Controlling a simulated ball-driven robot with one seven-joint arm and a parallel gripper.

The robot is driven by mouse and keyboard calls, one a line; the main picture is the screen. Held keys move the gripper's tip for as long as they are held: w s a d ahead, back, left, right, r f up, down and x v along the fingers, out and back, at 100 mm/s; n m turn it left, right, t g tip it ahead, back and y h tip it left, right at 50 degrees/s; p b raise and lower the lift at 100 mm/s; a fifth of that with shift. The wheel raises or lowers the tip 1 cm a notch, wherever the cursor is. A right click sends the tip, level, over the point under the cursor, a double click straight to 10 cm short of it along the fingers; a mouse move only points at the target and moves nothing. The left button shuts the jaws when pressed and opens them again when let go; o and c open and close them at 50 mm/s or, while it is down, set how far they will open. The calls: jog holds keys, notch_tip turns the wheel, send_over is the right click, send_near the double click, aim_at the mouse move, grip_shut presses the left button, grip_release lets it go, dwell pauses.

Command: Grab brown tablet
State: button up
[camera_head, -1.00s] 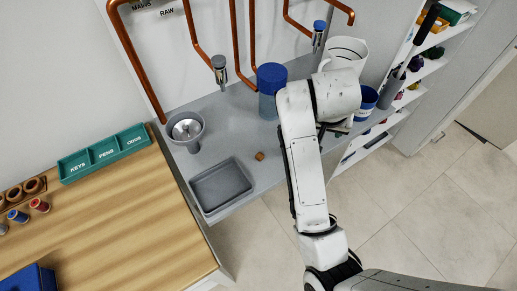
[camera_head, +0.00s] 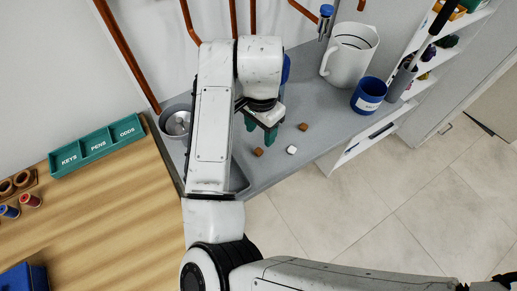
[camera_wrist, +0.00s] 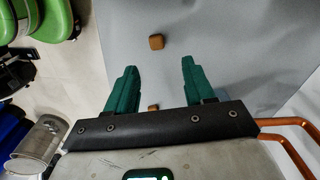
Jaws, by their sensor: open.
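Two small brown tablets lie on the grey counter in the head view: one (camera_head: 258,152) just below my gripper (camera_head: 260,135), the other (camera_head: 303,127) to its right. A white tablet (camera_head: 291,150) lies between and below them. My gripper is open and empty, its green fingers pointing down over the counter. In the wrist view, one brown tablet (camera_wrist: 156,41) lies ahead of the fingertips (camera_wrist: 159,65), roughly centred between them. Another brown piece (camera_wrist: 153,108) shows between the fingers near the palm, partly hidden. I cannot match these surely to the head view.
A metal funnel vessel (camera_head: 176,122) stands left of my arm. The grey tray is mostly hidden behind my arm. A white pitcher (camera_head: 350,55) and a blue cup (camera_head: 368,96) stand at the right. A blue-lidded vessel (camera_head: 286,68) is partly hidden behind my arm.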

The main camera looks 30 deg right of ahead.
aim_at(259, 150)
jog(key=shift+s+a+f+p, duration=0.15)
jog(key=shift+f+p, duration=0.15)
jog(key=shift+f, duration=1.35)
jog(key=shift+s+a+f+p, duration=0.15)
jog(key=shift+f+p, duration=0.15)
jog(key=shift+f, duration=1.35)
jog(key=shift+c, duration=0.4)
grip_shut()
